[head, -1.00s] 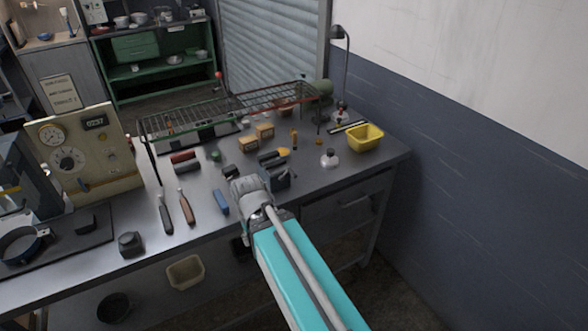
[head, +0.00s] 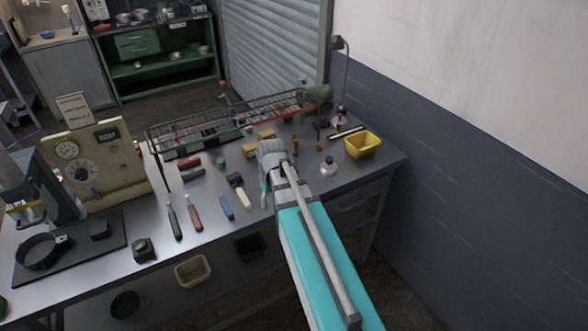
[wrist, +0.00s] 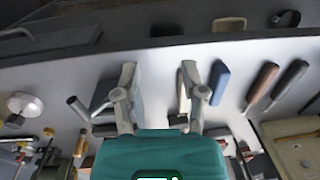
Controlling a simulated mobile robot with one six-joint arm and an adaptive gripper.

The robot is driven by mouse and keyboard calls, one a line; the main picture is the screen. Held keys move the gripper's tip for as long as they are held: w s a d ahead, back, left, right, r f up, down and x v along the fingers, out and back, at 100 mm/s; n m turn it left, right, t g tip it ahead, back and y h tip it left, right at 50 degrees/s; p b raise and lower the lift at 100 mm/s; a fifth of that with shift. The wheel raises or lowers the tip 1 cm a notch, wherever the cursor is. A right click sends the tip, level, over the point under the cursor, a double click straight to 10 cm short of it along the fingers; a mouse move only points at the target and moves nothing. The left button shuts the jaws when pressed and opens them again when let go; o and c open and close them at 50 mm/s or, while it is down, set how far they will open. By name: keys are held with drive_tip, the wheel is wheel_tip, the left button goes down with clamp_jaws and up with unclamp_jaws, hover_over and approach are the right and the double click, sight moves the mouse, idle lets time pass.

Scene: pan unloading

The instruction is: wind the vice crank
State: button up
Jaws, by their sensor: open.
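My gripper (head: 264,192) is over the workbench, above where the vice stands, and its wrist hides the vice in the head view. In the wrist view my gripper (wrist: 158,76) is open, its two fingers apart with only bare bench between the tips. A dark block-like body, seemingly the vice (wrist: 103,96), is partly hidden behind the left finger. A short grey bar (wrist: 78,108) sticks out at its left; I cannot tell whether this is the crank. Nothing is held.
Near the gripper lie a pale-handled tool (head: 243,199), a blue block (head: 226,207) and two handled tools (head: 195,212). A white-topped flask (head: 328,168) and a yellow bin (head: 362,145) stand right. A wire rack (head: 240,118) spans the back.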

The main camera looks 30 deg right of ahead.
drive_tip(key=w+d+r+p, duration=0.3)
drive_tip(key=d+r+p, duration=0.2)
drive_tip(key=d+r, duration=0.1)
drive_tip(key=w+d+r+y+p, duration=0.1)
drive_tip(key=w+d+r+p, duration=0.2)
drive_tip(key=d+r+p, duration=0.2)
drive_tip(key=d+r, duration=0.1)
drive_tip(key=d, duration=0.1)
drive_tip(key=shift+w+d+r+p, duration=0.2)
drive_tip(key=shift+w+d+p, duration=0.1)
drive_tip(key=shift+d+p, duration=0.1)
drive_tip(key=shift+f+b, duration=0.2)
drive_tip(key=shift+b, duration=0.1)
drive_tip(key=f+b, duration=0.4)
drive_tip(key=a+f+b, duration=0.1)
drive_tip(key=f+b, duration=0.3)
drive_tip(key=a+f+b, duration=0.1)
drive_tip(key=f+b, duration=0.4)
drive_tip(key=shift+a+f, duration=0.1)
drive_tip(key=shift+a, duration=0.05)
idle(0.3)
